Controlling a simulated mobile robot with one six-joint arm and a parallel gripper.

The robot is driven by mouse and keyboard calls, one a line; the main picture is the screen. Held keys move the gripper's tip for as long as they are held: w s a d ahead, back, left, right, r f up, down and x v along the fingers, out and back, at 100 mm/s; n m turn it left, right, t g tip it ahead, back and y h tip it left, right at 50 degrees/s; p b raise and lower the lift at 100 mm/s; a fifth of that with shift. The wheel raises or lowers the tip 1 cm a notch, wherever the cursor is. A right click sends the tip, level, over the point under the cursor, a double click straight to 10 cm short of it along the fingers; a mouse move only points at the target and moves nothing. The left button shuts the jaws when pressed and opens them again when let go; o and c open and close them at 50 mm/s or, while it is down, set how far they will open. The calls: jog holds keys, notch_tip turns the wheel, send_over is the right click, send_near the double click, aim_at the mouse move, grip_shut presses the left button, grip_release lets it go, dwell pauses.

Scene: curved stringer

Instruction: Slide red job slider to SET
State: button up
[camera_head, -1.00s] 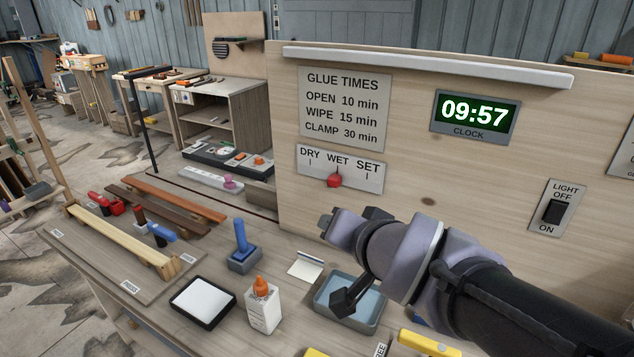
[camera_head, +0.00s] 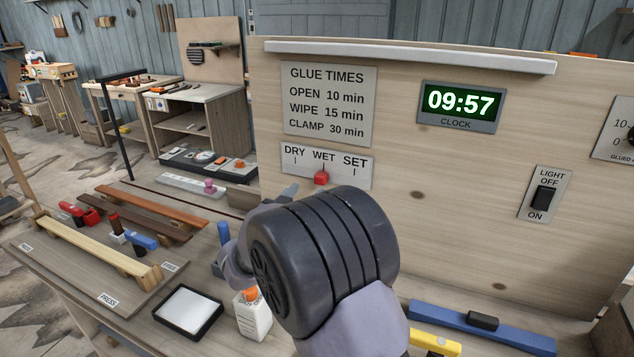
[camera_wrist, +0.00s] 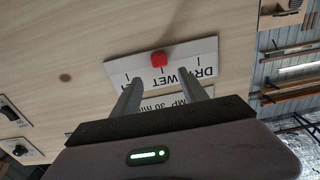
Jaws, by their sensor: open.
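The red job slider (camera_head: 321,178) sits on the white DRY/WET/SET plate (camera_head: 296,167) under the WET mark, in the middle; SET is to its right in the head view. In the wrist view the plate (camera_wrist: 203,72) appears upside down, and the red slider (camera_wrist: 159,60) shows above and between my finger tips. My gripper (camera_wrist: 165,88) is open and empty in the wrist view, its two fingers apart and pointing at the plate. In the head view my arm hides most of the gripper, just below the plate. I cannot tell if the fingers touch the board.
The GLUE TIMES sign (camera_head: 328,104) is above the plate. A clock (camera_head: 460,106) reading 09:57 and a light switch (camera_head: 544,196) are on the board to the right. A glue bottle (camera_head: 252,317), black-rimmed tray (camera_head: 189,313) and clamps crowd the bench below.

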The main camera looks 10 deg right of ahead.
aim_at(319, 178)
jog(key=b+x, duration=0.1)
jog(key=x, duration=0.7)
jog(key=shift+w+d, duration=0.1)
jog(key=shift+w, duration=0.05)
jog(key=shift+c, duration=0.2)
grip_shut()
dwell(0.9)
